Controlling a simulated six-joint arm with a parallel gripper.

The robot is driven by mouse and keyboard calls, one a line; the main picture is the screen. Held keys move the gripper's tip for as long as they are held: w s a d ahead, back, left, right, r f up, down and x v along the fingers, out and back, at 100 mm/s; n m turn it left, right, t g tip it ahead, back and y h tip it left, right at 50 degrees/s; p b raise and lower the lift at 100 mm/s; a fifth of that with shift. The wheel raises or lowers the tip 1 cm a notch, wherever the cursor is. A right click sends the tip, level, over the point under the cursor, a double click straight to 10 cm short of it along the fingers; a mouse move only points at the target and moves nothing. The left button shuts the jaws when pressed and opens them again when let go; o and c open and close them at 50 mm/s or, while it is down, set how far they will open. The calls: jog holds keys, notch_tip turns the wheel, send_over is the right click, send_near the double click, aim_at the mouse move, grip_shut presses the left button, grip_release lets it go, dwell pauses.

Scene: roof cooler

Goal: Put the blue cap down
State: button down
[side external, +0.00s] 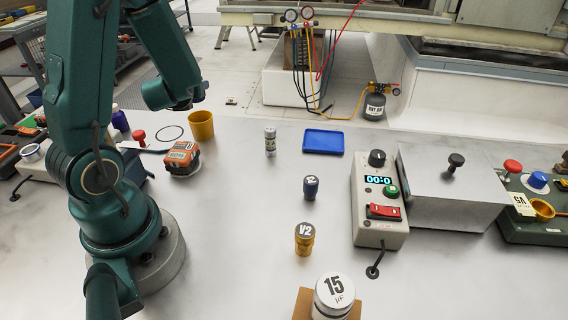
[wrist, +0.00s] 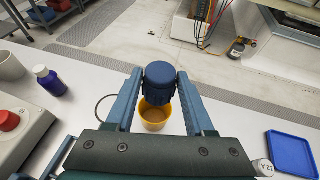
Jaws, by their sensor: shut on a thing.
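My gripper (wrist: 160,88) is shut on the blue cap (wrist: 161,76), a dark blue round cap with a ribbed lower edge, held between the two fingertips in the wrist view. Beyond and below it in that view is a yellow cup (wrist: 154,124), partly covered by the cap; I cannot tell the height between them. In the side view the yellow cup (side external: 201,126) stands on the bench beside my arm. I cannot make out the cap in the side view.
A blue tray (side external: 323,141) lies empty on the bench, with a small silver can (side external: 270,142) to its left. An orange-black block (side external: 181,158) sits near my arm.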

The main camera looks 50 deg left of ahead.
jog(key=shift+s+a+r, duration=0.3)
jog(key=shift+s+r, duration=0.1)
jog(key=shift+s, duration=0.1)
jog(key=c, duration=1.6)
grip_release()
jog(key=shift+s+a+r+n+g+y, duration=0.55)
jog(key=shift+s+n+g, duration=0.15)
jog(key=shift+n+g, duration=0.1)
jog(key=c, duration=1.6)
grip_release()
jog(key=d+f+n+g, duration=0.1)
jog(key=d, duration=0.4)
jog(key=d+n+g, duration=0.1)
jog(key=d, duration=0.4)
jog(key=w+d+f+n+g, duration=0.1)
jog(key=d, duration=0.4)
jog(key=shift+w+d+f+g+y, duration=0.1)
jog(key=shift+d+f+g+y, duration=0.1)
jog(key=shift+f+g+y, duration=0.15)
jog(key=shift+f, duration=4.75)
jog(key=shift+f, duration=0.1)
